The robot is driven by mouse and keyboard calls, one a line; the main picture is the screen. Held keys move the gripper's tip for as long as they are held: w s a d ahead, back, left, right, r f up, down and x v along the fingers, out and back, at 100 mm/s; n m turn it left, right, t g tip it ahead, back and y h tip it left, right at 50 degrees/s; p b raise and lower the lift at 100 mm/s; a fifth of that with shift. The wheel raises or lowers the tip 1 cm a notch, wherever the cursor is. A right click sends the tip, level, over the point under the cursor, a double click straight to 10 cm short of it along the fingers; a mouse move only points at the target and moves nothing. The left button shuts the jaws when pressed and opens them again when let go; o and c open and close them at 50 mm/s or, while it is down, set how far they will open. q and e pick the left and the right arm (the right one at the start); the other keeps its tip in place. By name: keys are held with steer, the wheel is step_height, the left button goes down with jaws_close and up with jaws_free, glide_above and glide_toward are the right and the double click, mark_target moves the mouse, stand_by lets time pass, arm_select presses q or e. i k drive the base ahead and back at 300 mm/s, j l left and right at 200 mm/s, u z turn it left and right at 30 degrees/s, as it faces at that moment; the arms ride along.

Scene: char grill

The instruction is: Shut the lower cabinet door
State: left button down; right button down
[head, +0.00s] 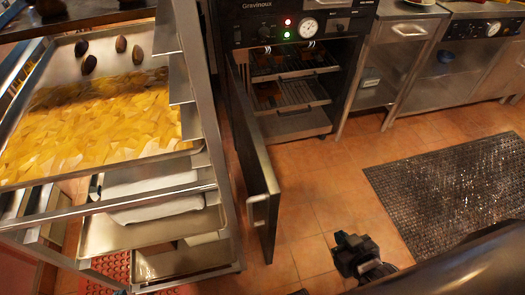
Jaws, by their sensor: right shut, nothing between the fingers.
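The lower cabinet door (256,158) is dark with a light metal edge and a handle (259,211) near its free end. It stands wide open, swung out toward me from the left side of the black oven cabinet (300,120). The cabinet's inside shows wire racks with some brown items. My right gripper (348,248) is low over the tiled floor, right of the door's free end and apart from it. It is shut and empty. My left gripper is not in view.
A metal tray rack (219,185) with yellow food on its top tray stands close to the door's left. A dark rubber mat (450,185) lies on the floor at right. Steel counters (400,60) line the back right. Tiled floor right of the door is clear.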

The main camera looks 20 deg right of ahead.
mark_target(262, 188)
steer(key=i+j+z, duration=0.1)
steer(key=j+z, duration=0.45)
steer(key=k+j+z, duration=0.2)
steer(key=j+z, duration=0.15)
steer(key=k+j+z, duration=0.35)
steer(key=i+j, duration=0.05)
steer(key=i, duration=0.05)
